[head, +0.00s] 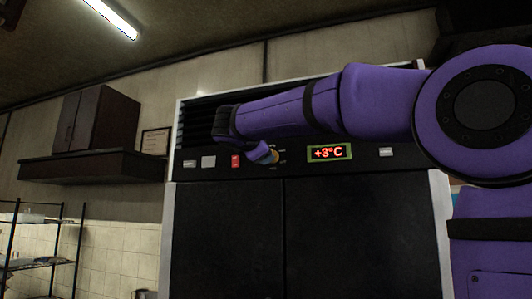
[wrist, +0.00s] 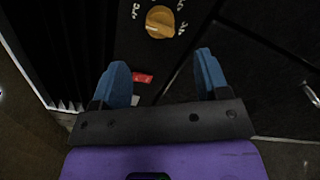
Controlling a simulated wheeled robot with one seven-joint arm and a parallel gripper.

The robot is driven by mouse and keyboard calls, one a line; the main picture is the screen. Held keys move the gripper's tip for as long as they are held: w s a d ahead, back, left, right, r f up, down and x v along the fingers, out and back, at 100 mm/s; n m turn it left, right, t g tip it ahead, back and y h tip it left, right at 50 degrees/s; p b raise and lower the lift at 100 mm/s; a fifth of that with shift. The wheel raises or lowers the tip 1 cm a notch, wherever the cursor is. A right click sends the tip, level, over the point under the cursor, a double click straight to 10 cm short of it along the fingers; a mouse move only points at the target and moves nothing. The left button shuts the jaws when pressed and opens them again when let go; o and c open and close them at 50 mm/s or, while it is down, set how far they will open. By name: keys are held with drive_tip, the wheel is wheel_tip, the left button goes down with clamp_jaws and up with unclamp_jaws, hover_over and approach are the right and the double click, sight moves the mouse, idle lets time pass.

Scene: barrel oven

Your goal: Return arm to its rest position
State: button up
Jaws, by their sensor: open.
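My purple arm stretches across the head view from the right to the front of a dark cabinet (head: 229,240). In the wrist view my gripper (wrist: 162,80) has its two blue fingers apart with nothing between them gripped. Beyond the fingertips is a yellow-orange knob (wrist: 160,21) on the cabinet's black panel. The fingers do not appear to touch it. A red switch (wrist: 142,77) shows between the fingers.
The panel has a lit display (head: 329,152) reading +3°C and a red switch (head: 236,161). A dark wall cupboard (head: 98,122) and a shelf (head: 90,167) are at the left. A wire rack (head: 40,262) stands at lower left. Open space lies left of the cabinet.

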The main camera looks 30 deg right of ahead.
drive_tip(key=shift+v, duration=0.85)
drive_tip(key=s+a+f+m+g+y, duration=0.2)
drive_tip(key=s+f+m+y, duration=0.2)
drive_tip(key=s+f, duration=0.5)
drive_tip(key=s+a+f+m+g+y, duration=0.2)
drive_tip(key=s+f+m+y, duration=0.3)
drive_tip(key=f, duration=1.3)
drive_tip(key=s+a+f+m+g+y, duration=0.1)
drive_tip(key=s+a+f+m+y, duration=0.2)
drive_tip(key=s+f, duration=1)
drive_tip(key=shift+s+f+m+g+y, duration=0.35)
drive_tip(key=shift+f+m+g+y, duration=0.1)
drive_tip(key=shift+m+y, duration=0.55)
